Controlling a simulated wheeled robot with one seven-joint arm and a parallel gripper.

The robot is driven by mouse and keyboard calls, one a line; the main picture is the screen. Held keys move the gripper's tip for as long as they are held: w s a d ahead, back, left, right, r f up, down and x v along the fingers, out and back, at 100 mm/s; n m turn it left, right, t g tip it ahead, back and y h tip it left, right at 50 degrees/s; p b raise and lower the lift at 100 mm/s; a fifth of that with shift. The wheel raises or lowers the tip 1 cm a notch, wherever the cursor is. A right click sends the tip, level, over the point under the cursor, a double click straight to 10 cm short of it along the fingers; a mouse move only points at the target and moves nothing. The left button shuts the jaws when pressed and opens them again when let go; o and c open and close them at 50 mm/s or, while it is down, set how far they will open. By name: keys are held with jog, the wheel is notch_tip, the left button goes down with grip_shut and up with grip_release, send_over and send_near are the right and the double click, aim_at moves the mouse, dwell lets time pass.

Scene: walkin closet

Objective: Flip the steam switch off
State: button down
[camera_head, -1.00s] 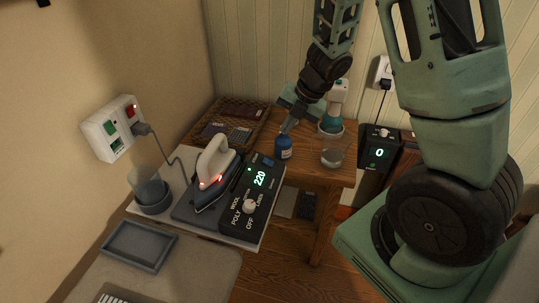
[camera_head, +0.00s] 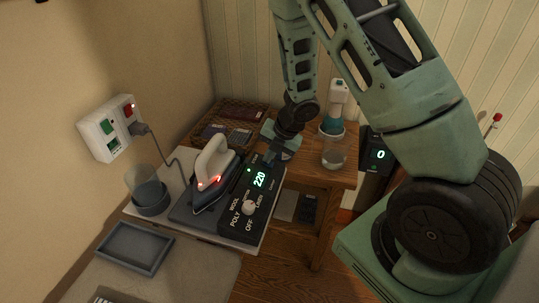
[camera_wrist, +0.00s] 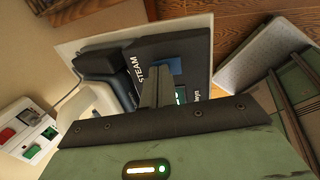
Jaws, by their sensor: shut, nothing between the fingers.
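The steam switch (camera_wrist: 174,66) is a blue rocker at the top of the black control panel (camera_head: 238,221); the word STEAM is printed beside it in the wrist view. My gripper (camera_wrist: 160,72) is shut and empty, with its fingertips right over or at the switch and covering part of it. I cannot tell whether they touch it. In the head view, my gripper (camera_head: 273,160) points down at the panel's far end and largely hides the switch. The panel shows 220 in lit digits and a dial. The iron (camera_head: 212,166) rests beside the panel, with red lights on.
A wall outlet (camera_head: 101,130) with red and green switches feeds the iron's cord. A cup (camera_head: 151,188), a grey tray (camera_head: 134,248) and a wicker basket (camera_head: 226,139) stand around. A glass (camera_head: 335,151) and spray bottle (camera_head: 338,97) stand right of my gripper.

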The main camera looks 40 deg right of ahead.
jog(key=shift+a+f, duration=0.15)
jog(key=shift+f, duration=0.1)
dwell(0.3)
jog(key=shift+f, duration=0.1)
